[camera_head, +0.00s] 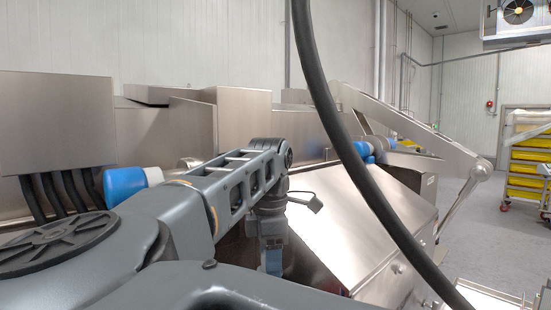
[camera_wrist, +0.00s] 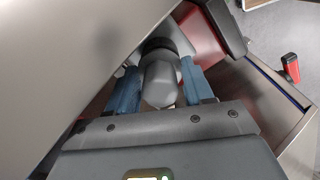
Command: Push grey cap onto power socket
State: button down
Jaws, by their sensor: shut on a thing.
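In the wrist view, a rounded grey piece, which looks like the grey cap (camera_wrist: 160,82), sits between the two blue fingers of my gripper (camera_wrist: 158,66). The jaws are shut on it. A black round part (camera_wrist: 158,46) is directly beyond the cap; I cannot tell whether they touch or whether it belongs to the power socket. No socket face is clearly visible. In the head view, my gripper (camera_head: 272,256) points down beside the sloped steel housing, and its fingertips and the cap are hidden by my arm.
A red surface (camera_wrist: 200,40) with a dark grey block (camera_wrist: 226,28) lies beyond the right finger. A steel panel (camera_wrist: 60,50) fills the wrist view's left. The sloped steel cover (camera_head: 340,235) is close right of my gripper. A black hose (camera_head: 345,150) crosses the head view.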

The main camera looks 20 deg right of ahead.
jog(key=shift+w+a+f+b, duration=0.1)
jog(key=shift+f+b, duration=0.5)
jog(key=shift+f, duration=0.1)
dwell(0.3)
jog(key=shift+c, duration=1.8)
grip_release()
jog(key=shift+r, duration=0.1)
